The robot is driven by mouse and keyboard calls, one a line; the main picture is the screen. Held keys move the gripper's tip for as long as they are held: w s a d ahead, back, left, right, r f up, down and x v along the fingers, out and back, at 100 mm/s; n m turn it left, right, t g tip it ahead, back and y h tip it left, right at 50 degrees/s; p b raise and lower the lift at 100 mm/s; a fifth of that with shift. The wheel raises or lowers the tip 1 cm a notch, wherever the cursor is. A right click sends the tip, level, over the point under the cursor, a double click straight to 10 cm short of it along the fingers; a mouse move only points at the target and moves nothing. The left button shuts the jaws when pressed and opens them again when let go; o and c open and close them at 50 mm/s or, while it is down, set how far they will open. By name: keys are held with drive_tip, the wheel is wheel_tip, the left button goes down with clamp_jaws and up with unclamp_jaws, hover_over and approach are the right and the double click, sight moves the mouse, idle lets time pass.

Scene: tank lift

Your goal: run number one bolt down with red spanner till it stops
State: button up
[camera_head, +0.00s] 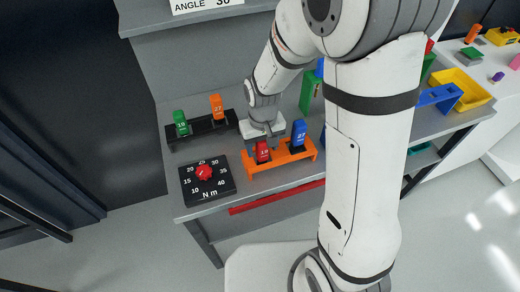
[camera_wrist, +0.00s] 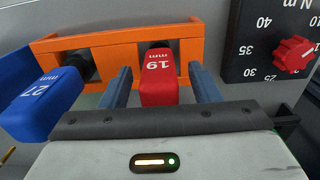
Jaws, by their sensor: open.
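The red spanner (camera_head: 263,151), marked 19 mm, stands in the orange rack (camera_head: 283,160) on the grey bench. In the wrist view, the red spanner (camera_wrist: 159,78) is between the two blue-grey fingers of my gripper (camera_wrist: 161,84). The fingers are open, one on each side, with a visible gap on both sides of the handle. In the head view, my gripper (camera_head: 263,135) is at the rack, right behind the red handle. The number one bolt is not seen in either view.
A blue 27 mm spanner (camera_head: 299,134) stands beside the red one in the rack. A black rack (camera_head: 203,131) holds green and orange tools. A torque dial (camera_head: 205,180) with a red knob is left of the orange rack. A yellow tray (camera_head: 460,88) is at right.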

drive_tip(key=shift+c, duration=0.4)
drive_tip(key=c, duration=1.1)
drive_tip(key=shift+c, duration=0.2)
